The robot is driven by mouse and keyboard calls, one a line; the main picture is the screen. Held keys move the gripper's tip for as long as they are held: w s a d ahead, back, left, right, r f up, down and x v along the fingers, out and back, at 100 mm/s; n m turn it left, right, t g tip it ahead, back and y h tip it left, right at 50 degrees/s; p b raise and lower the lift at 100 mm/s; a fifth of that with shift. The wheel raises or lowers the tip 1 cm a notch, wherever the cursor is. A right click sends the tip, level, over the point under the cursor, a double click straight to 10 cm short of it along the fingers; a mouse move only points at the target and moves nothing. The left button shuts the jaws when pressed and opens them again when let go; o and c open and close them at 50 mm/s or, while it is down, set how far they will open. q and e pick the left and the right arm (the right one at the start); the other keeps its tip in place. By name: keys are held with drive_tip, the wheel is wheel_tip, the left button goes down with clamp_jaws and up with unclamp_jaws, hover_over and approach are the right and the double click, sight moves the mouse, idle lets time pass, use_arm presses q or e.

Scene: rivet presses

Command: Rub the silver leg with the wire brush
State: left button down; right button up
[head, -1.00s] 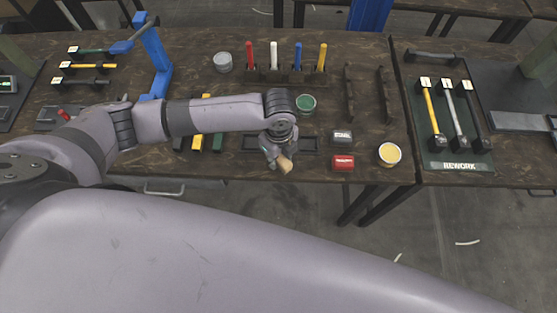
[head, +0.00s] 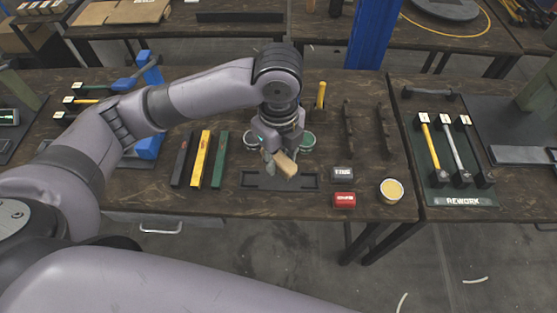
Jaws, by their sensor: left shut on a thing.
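My left gripper (head: 278,158) is shut on a tan wooden block, which looks like the wire brush (head: 287,166). It holds the brush above the dark shallow tray at the front of the middle table. Bristles cannot be made out. The silver leg (head: 451,145) lies on the green REWORK mat (head: 457,200) at the right, between a yellow leg (head: 430,147) and a black leg (head: 475,146). The brush is well left of the silver leg and apart from it. My right gripper is not in view.
The dark tray (head: 252,179) lies below the brush. A grey box (head: 342,174), a red box (head: 344,200) and a tin with yellow contents (head: 391,191) stand between brush and mat. Two dark bars (head: 348,130) lie behind them. A gap separates the two tables.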

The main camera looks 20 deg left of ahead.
use_arm(q)
drive_tip(key=c, duration=1.9)
unclamp_jaws()
drive_tip(key=c, duration=0.4)
drive_tip(key=shift+a, duration=0.1)
